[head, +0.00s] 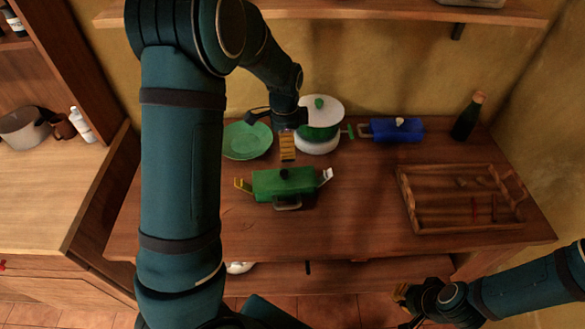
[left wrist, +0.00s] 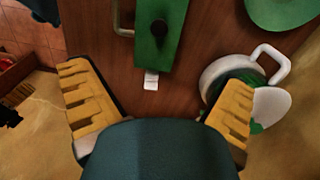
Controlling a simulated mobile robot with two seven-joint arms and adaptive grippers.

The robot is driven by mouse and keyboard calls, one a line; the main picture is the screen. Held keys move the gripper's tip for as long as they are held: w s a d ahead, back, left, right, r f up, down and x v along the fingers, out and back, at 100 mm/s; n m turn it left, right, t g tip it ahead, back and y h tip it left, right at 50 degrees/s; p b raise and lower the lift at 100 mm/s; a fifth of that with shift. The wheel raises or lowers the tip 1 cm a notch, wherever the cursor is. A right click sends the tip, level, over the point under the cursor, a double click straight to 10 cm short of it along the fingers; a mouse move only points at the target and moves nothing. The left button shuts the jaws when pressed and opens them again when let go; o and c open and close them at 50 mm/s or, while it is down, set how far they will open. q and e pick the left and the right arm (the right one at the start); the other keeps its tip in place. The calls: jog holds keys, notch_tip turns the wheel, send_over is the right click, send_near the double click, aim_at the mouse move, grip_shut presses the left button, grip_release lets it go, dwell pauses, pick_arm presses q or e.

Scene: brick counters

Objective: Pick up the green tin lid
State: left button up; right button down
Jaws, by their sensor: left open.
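A green tin (head: 285,190) stands on the wooden table, with its green lid (head: 266,180) on top and a black knob (head: 285,174) in the middle. A yellow clip sticks out at its left end and a white one at its right end. In the left wrist view the green lid (left wrist: 172,48) shows at the top, between the fingers but farther away. My left gripper (head: 287,148) is open and empty, behind the tin; only one yellow finger shows clearly in the head view. Both fingers show in the left wrist view (left wrist: 158,85). My right gripper (head: 422,298) is in front of the table, its fingers unclear.
A white pot (head: 318,147) with a white lid (head: 335,107) stands just right of my left gripper. A green plate (head: 247,141) is to the left. A blue tin (head: 400,130), a dark bottle (head: 467,116) and a wooden tray (head: 455,228) are on the right.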

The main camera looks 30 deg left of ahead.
aim_at(284, 172)
pick_arm(q)
jog(key=f, duration=0.8)
jog(key=shift+s+f, duration=0.3)
jog(key=shift+s, duration=0.05)
jog(key=f, duration=0.5)
jog(key=shift+a, duration=0.2)
grip_shut()
